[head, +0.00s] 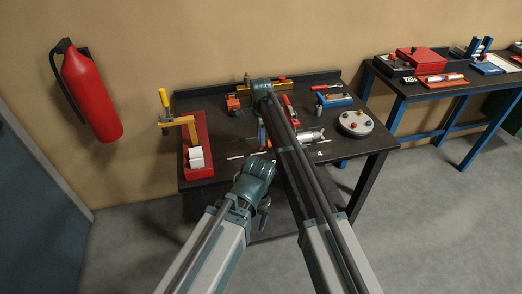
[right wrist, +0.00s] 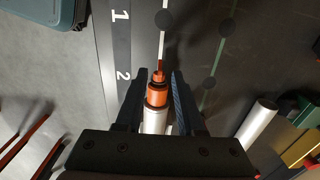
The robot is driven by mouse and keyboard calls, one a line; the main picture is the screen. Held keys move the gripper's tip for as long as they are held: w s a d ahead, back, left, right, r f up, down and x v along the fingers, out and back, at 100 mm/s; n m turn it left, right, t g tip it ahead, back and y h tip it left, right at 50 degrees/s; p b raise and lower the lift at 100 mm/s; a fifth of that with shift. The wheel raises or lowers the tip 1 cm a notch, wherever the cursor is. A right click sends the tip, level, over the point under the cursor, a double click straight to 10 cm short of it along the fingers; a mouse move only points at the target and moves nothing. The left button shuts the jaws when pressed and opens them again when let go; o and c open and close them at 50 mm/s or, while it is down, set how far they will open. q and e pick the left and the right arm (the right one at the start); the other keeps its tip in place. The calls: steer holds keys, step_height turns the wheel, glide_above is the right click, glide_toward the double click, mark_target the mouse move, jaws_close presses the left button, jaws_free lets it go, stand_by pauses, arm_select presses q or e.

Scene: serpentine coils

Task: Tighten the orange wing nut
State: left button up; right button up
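I cannot make out an orange wing nut for certain. In the right wrist view, a slim orange-and-white pen-like piece (right wrist: 158,98) lies between the fingers of my right gripper (right wrist: 157,88). The fingers sit close on both sides of it, and its narrow orange tip reaches past them, over the end of a white line on the dark bench. In the head view my right gripper (head: 263,138) is low over the front of the bench, partly hidden by its arm. My left gripper (head: 264,206) hangs in front of the bench edge, and its fingers are too small to read.
A blue-legged table stands at right.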

step_height(320, 180, down, 3)
steer(key=shift+f+b, duration=0.15)
steer(key=shift+b, duration=1)
arm_select(q)
step_height(320, 180, down, 3)
steer(key=shift+f, duration=0.15)
arm_select(e)
jaws_close()
